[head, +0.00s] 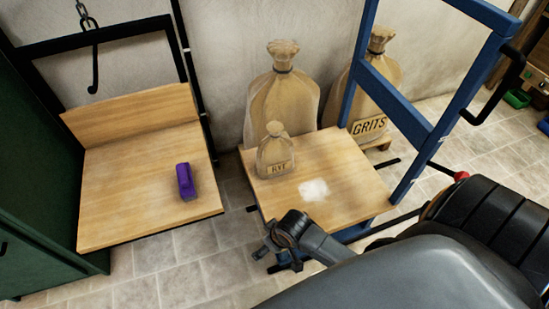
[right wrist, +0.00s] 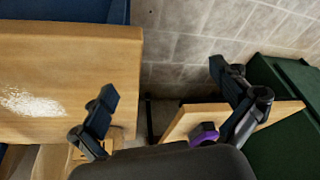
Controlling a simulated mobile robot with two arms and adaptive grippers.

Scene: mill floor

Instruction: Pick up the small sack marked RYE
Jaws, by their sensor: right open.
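The small tan sack marked RYE (head: 275,155) stands upright on a light wooden platform (head: 350,205), near its back left corner. Its neck is tied. My right gripper (head: 272,252) is open and empty beyond the platform's front left edge, apart from the sack. In the right wrist view, its two dark fingers (right wrist: 165,88) are spread wide, with floor tiles between them. My left gripper is not in view.
A white powder patch (head: 313,189) lies on the platform. A large sack (head: 285,100) and a GRITS sack (head: 370,85) stand behind, near a blue frame (head: 405,110). At left, another wooden platform (head: 125,200) bears a purple object (head: 185,182), beside a green cabinet (head: 35,170).

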